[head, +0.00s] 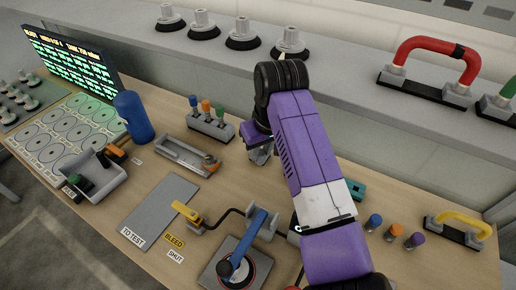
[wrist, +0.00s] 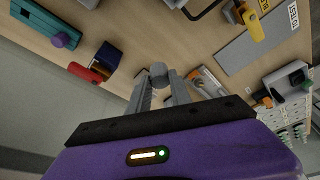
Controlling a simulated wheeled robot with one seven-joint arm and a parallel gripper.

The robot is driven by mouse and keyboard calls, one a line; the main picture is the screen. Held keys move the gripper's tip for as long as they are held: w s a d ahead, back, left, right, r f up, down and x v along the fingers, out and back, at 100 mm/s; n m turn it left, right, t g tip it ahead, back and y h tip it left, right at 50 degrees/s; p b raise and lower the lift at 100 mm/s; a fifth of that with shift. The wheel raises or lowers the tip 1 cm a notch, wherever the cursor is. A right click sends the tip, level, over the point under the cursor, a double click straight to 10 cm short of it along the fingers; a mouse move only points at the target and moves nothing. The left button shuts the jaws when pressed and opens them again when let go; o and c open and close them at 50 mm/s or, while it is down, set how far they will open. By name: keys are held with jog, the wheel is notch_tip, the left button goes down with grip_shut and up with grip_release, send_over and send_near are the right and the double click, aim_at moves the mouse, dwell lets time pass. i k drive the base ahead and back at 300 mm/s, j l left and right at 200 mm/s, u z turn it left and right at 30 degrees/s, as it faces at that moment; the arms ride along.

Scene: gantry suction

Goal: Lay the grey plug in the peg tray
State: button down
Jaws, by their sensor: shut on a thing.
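My gripper (wrist: 158,88) is shut on a grey plug (wrist: 158,73), a small grey cylinder between the two fingertips in the wrist view. In the head view my gripper (head: 262,154) hangs above the table just right of a shallow grey tray, mostly behind my arm; the plug cannot be made out there. The long shallow tray (head: 172,152), probably the peg tray, has an orange and grey piece at its right end. The tray (wrist: 222,91) also shows in the wrist view, to the right of my fingers and apart from the plug.
A grey rack (head: 211,126) with several coloured plugs stands behind the tray. A blue bottle (head: 133,117) stands left. A grey "TO TEST" mat (head: 160,205) and a blue-levered device (head: 238,265) lie in front. A teal block (head: 355,189) is right of my arm.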

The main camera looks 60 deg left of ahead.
aim_at(108, 175)
jog(key=k, duration=1)
